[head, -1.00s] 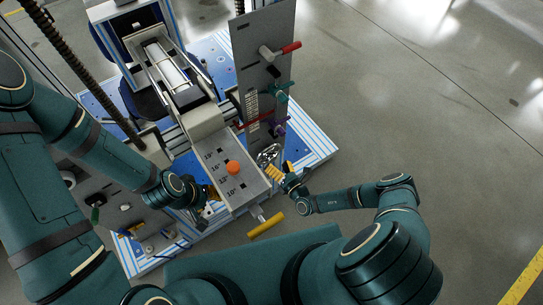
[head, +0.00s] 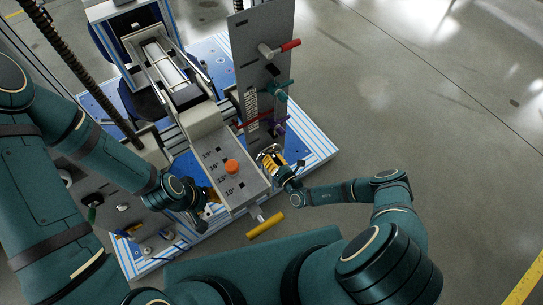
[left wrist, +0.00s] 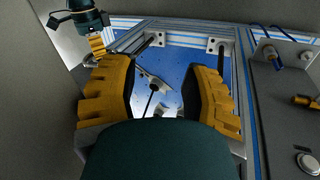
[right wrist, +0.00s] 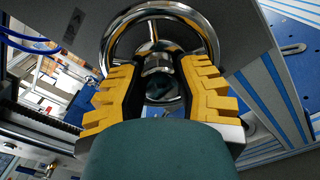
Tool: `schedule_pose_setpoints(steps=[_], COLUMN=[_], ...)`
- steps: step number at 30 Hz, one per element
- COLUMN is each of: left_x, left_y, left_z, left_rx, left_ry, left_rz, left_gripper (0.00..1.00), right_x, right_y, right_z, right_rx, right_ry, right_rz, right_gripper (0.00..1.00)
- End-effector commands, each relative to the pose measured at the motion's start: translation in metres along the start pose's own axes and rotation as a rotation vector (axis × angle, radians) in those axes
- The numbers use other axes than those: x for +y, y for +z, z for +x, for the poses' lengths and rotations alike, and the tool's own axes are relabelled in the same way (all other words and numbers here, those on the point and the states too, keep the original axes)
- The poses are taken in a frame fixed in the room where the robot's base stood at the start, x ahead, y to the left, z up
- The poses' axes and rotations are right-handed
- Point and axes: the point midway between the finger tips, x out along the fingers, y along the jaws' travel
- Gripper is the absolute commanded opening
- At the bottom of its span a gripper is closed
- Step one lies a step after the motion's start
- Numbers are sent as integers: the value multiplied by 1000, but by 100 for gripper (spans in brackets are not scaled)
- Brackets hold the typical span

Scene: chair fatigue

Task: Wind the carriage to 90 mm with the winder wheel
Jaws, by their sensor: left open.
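The winder wheel is a chrome handwheel (head: 269,151) beside the tall grey panel; its rim and hub fill the top of the right wrist view (right wrist: 150,12). My right gripper (head: 274,163) is at the wheel, its yellow fingers (right wrist: 160,68) apart on either side of the hub, with narrow gaps visible. The scale strip (head: 251,104) and a red pointer (head: 256,120) are on the grey panel; the reading is too small to tell. I cannot make out which part is the carriage. My left gripper (head: 212,196) is open and empty (left wrist: 160,80), left of the sloping grey box.
The sloping box (head: 232,190) with an orange knob (head: 231,166) stands between my grippers. A yellow handle (head: 265,225) sticks out below it. Red (head: 289,45) and green (head: 284,85) levers project from the panel.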

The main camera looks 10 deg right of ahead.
Motion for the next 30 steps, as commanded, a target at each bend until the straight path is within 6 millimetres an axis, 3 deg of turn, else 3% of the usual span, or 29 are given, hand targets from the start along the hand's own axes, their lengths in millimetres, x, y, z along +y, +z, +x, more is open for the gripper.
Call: schedule_pose_setpoints(steps=[8, 18, 30], left_x=[-2, -14, -15], left_y=[0, 3, 3], left_z=[6, 37, 39], left_rx=[0, 0, 0], left_ry=[0, 0, 0], left_rz=[0, 0, 0], left_gripper=[47, 47, 47], right_x=[0, 0, 2], right_y=[2, 2, 3], right_z=[4, 4, 5], right_rx=[-9, -8, -7], right_ry=[3, 7, 7], right_rz=[59, 505, 578], right_gripper=[0, 0, 0])
